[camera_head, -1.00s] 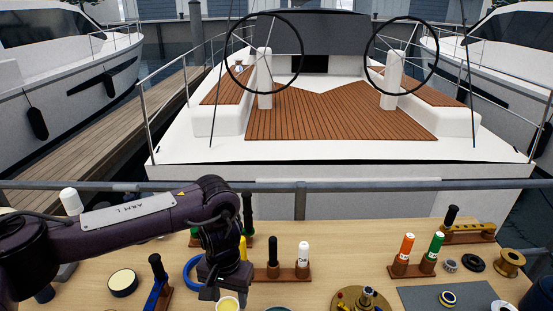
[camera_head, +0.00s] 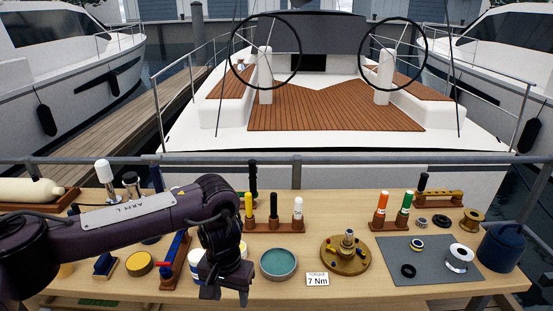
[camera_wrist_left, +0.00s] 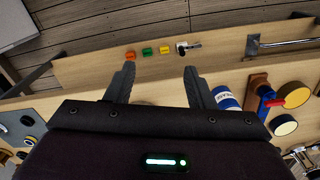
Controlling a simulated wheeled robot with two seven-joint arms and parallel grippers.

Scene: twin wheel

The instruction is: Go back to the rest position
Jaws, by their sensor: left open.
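My left gripper (camera_head: 230,292) hangs over the front edge of the wooden workbench (camera_head: 330,204), with its fingers pointing down. In the left wrist view its two fingers (camera_wrist_left: 160,82) stand wide apart with nothing between them. A blue and white can (camera_head: 197,264) stands close beside it, partly hidden by the arm in the head view; it also shows in the left wrist view (camera_wrist_left: 226,100). My right gripper is in neither view.
A teal round dish (camera_head: 278,264), a brass plate with a fitting (camera_head: 345,258) and a grey mat (camera_head: 425,272) lie to the right. Marker racks (camera_head: 275,226) stand behind. A rail (camera_head: 350,160) runs along the back. A lower shelf (camera_wrist_left: 85,72) holds several small coloured pieces.

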